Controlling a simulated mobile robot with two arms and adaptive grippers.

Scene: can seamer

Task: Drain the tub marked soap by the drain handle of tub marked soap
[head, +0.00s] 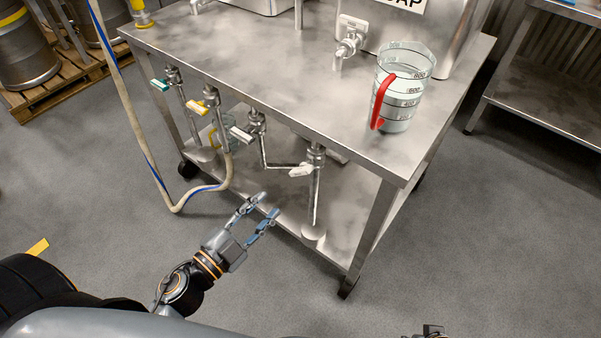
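The soap tub (455,38) stands on the steel table at the top right. Its label (405,4) is cut off by the frame and shows only "AP". A tap with a white handle (353,22) is on its front. Under the tabletop, a white drain handle (301,171) sits on the rightmost drain valve (316,152), nearest below this tub. Which tub this valve serves is not fully shown. My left gripper (268,205) is open and empty, below and left of that handle, apart from it. My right gripper (432,331) barely shows at the bottom edge.
A hose (178,208) hangs at the left. A clear measuring jug (403,95) with a red handle stands near the table's right edge. The table leg (370,235) is to the right.

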